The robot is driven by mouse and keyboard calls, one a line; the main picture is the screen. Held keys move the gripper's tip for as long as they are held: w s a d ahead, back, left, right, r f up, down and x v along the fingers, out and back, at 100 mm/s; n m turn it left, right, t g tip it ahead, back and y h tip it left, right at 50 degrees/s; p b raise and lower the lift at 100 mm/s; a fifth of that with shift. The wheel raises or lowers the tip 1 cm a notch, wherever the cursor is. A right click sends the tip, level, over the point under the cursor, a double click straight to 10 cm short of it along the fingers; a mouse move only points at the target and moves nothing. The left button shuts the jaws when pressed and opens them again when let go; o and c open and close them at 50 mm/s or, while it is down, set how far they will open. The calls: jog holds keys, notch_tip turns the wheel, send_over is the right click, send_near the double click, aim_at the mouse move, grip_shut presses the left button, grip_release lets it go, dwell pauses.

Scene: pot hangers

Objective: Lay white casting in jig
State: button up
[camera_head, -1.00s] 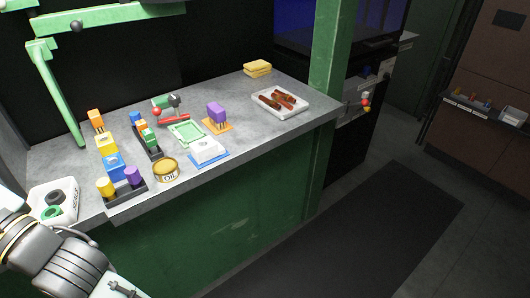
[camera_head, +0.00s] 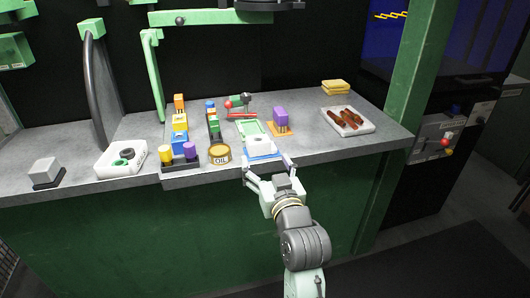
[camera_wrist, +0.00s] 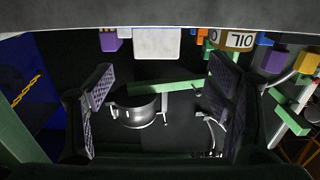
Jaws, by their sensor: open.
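The white casting (camera_head: 261,145), a pale block with a round feature on top, sits on a blue base near the front edge of the grey counter. A flat green frame (camera_head: 250,128), which looks like the jig, lies just behind it. My gripper (camera_head: 269,164) is open and empty at the counter's front edge, in front of the casting. In the wrist view the casting (camera_wrist: 158,43) shows at the top, beyond my spread fingers (camera_wrist: 160,90). It is apart from both finger pads there.
The oil tin (camera_head: 220,154) stands left of the casting. Colored blocks and a red-knobbed clamp (camera_head: 239,104) crowd the left and back. A white tray (camera_head: 347,121) holds brown pieces at right.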

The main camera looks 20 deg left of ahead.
aim_at(260, 142)
jog(key=shift+p+x, duration=0.4)
jog(key=shift+x, duration=0.75)
jog(key=shift+w+a+r, duration=0.2)
jog(key=shift+w+a, duration=0.15)
jog(key=shift+w, duration=0.1)
jog(key=p+x, duration=0.1)
jog(key=x, duration=0.1)
jog(key=r+p+x, duration=0.1)
jog(key=x, duration=0.1)
jog(key=shift+w+d, duration=0.1)
jog(key=shift+w, duration=0.15)
jog(key=shift+w+a+f, duration=0.2)
jog(key=shift+w+a, duration=0.05)
jog(key=shift+w, duration=0.1)
jog(key=c, duration=1.4)
jog(key=shift+c, duration=0.2)
jog(key=shift+r, duration=0.1)
